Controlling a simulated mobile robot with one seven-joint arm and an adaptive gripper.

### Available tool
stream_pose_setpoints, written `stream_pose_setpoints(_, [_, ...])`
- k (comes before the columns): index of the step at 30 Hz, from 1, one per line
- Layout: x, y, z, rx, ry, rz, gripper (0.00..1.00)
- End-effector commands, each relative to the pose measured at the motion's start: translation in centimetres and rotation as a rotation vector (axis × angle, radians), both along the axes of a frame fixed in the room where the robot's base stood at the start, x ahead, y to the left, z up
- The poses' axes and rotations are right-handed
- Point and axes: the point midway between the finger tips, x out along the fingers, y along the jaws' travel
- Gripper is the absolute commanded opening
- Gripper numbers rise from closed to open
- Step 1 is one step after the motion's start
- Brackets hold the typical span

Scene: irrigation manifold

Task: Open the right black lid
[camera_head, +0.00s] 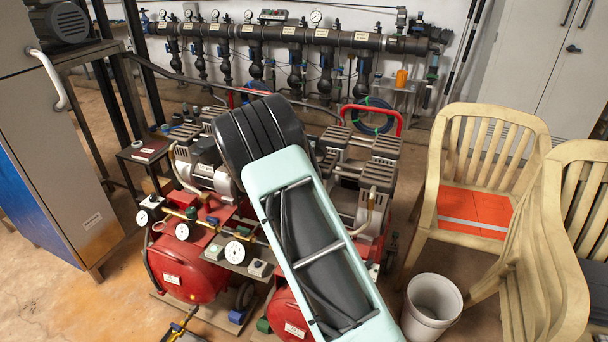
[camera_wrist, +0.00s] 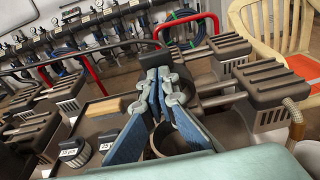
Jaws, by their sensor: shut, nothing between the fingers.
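Dark ribbed covers top the compressor on the right (camera_head: 378,176), and several show in the wrist view, including one at the right (camera_wrist: 268,76). I cannot tell which of these, if any, is the right black lid. In the wrist view, my gripper (camera_wrist: 165,92) has blue pads and its fingertips are together with nothing between them. A dark round rim shows partly behind the fingers. In the head view, my arm hides the gripper and the middle of the compressors.
Red tanks (camera_head: 190,268) with gauges stand at the lower left. A red handle (camera_head: 372,110) rises behind the compressors. Pale chairs (camera_head: 480,165) and a white bucket (camera_head: 431,305) are at the right. The pipe manifold (camera_head: 290,34) runs along the back wall.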

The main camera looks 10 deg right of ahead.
Motion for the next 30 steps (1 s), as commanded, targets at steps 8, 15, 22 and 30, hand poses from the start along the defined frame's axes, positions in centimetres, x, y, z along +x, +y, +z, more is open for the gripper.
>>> stream_pose_setpoints(8, [0.0,0.0,0.0,0.0,0.0,0.0,0.0])
stream_pose_setpoints(15, [0.8,-0.6,-0.1,0.0,-0.001,-0.002,0.0])
stream_pose_setpoints(22, [1.7,-1.2,-0.1,0.001,0.0,-0.001,0.0])
stream_pose_setpoints(30, [1.0,-0.6,0.2,0.001,0.001,0.0,0.0])
